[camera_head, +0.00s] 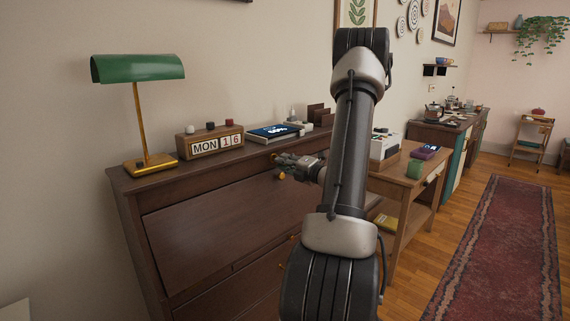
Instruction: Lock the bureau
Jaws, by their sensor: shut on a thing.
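The dark wooden bureau (215,225) stands against the wall in the middle left. Its broad front panel looks closed. My gripper (279,163) is at the upper right of the bureau's front, under the top edge. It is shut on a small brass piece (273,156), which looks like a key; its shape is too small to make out. A round brass knob (281,176) shows just below the fingers. My arm hides the right part of the bureau, and I cannot see a keyhole.
A green lamp (138,68), a calendar block (210,142) and a dark tablet-like item (272,132) stand on the bureau top. A red rug (500,250) covers open floor at the right.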

